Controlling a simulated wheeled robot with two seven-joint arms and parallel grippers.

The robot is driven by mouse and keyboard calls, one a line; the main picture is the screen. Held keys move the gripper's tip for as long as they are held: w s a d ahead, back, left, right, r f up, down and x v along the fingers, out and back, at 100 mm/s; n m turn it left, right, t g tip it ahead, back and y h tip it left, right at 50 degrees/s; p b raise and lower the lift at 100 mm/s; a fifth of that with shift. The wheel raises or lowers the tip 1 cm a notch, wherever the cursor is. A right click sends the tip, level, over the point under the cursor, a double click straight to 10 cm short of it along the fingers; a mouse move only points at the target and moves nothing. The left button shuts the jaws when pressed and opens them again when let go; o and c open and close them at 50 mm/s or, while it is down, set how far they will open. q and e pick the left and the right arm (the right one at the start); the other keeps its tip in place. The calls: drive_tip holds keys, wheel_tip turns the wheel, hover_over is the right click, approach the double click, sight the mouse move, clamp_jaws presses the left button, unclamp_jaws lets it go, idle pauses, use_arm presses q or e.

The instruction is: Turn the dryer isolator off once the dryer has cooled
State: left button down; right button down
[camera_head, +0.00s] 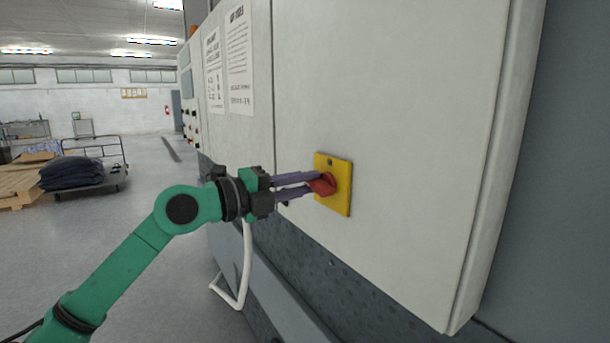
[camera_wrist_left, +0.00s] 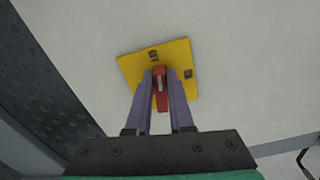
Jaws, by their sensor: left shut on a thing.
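The dryer isolator is a yellow plate (camera_head: 341,200) with a red handle (camera_head: 322,186), fixed to the side of the large pale cabinet. In the left wrist view the yellow plate (camera_wrist_left: 131,68) looks tilted, and the red handle (camera_wrist_left: 161,92) stands out from it. My left gripper (camera_head: 316,185) is shut on the red handle, with one purple finger on each side of it. Its fingers (camera_wrist_left: 161,90) also show in the left wrist view. The dark marks on the plate are too small to read. My right gripper is not in view.
The pale cabinet (camera_head: 400,90) fills the right side, with printed notices (camera_head: 239,60) on its front. A white bent pipe (camera_head: 245,265) stands below my left wrist. A cart with dark sacks (camera_head: 72,172) and wooden pallets (camera_head: 22,182) are at the far left. Open floor lies between.

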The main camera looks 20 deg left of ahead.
use_arm(q)
drive_tip(key=shift+f+n+p, duration=0.1)
drive_tip(key=shift+n+p, duration=0.35)
drive_tip(key=shift+n, duration=0.55)
drive_tip(key=c, duration=0.8)
unclamp_jaws()
drive_tip(key=shift+f, duration=0.1)
